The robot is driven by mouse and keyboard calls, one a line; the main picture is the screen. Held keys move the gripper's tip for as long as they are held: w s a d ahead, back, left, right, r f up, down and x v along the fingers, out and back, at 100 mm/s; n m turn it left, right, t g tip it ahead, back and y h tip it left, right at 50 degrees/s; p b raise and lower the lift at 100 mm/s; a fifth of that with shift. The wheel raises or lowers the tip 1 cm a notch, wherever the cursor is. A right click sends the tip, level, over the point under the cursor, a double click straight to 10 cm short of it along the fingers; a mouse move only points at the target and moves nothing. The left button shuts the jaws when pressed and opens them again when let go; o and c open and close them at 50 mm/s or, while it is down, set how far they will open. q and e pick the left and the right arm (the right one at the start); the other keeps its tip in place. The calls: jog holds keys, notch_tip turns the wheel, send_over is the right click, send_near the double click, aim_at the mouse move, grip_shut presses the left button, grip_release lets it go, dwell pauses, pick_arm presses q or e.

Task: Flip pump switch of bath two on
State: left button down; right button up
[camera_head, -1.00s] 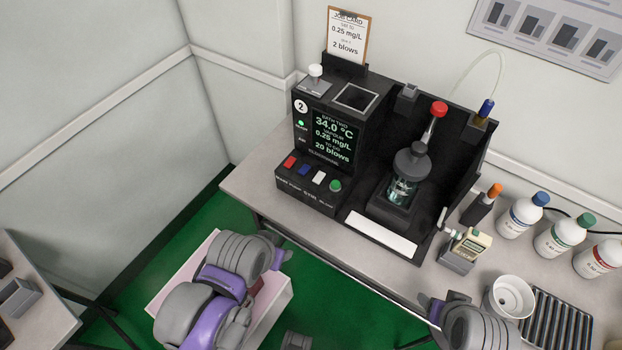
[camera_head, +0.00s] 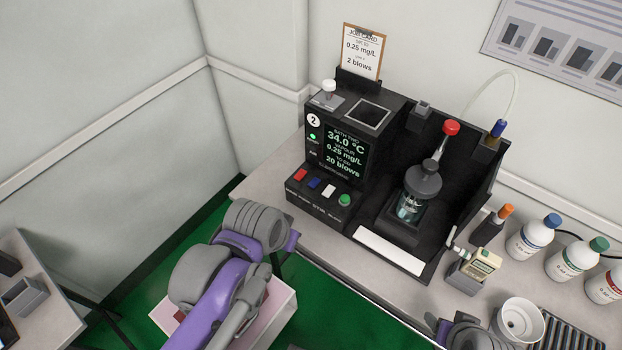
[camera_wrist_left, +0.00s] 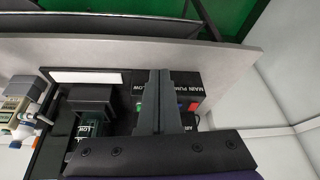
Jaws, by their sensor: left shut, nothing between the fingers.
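The bath two unit (camera_head: 345,110) is a black box marked 2, with a lit screen reading 34.0 °C, 0.25 mg/L and 20 blows. In the left wrist view the panel's labels read MAIN, PUMP and FLOW, upside down. My left gripper (camera_wrist_left: 155,100) is shut and empty over this panel, hiding its middle; I cannot tell whether it touches. My right gripper is partly visible at the bottom edge (camera_head: 442,328); its jaws are unclear.
A glass flask (camera_head: 410,207) stands in the unit's right bay, with a red-topped tube above. A job card (camera_head: 362,50) stands behind. The bench front edge is below the panel.

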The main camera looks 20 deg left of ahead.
pick_arm(q)
notch_tip(320, 180, up, 9)
jog(key=m+g, duration=0.2)
send_over(312, 185)
jog(key=s, duration=0.4)
jog(key=shift+w+a+r+h+p, duration=0.3)
jog(key=shift+w+r, duration=0.1)
jog(key=shift+w, duration=0.35)
jog(key=shift+f, duration=0.1)
jog(key=x, duration=0.8)
jog(key=s+b+x, duration=0.1)
jog(key=x, duration=0.3)
jog(key=shift+w+a+f, duration=0.1)
jog(key=shift+f, duration=0.8)
jog(key=shift+f+b, duration=0.3)
jog(key=shift+f, duration=0.15)
jog(key=shift+s+r, duration=0.15)
jog(key=shift+s, duration=0.1)
jog(key=shift+w, duration=0.15)
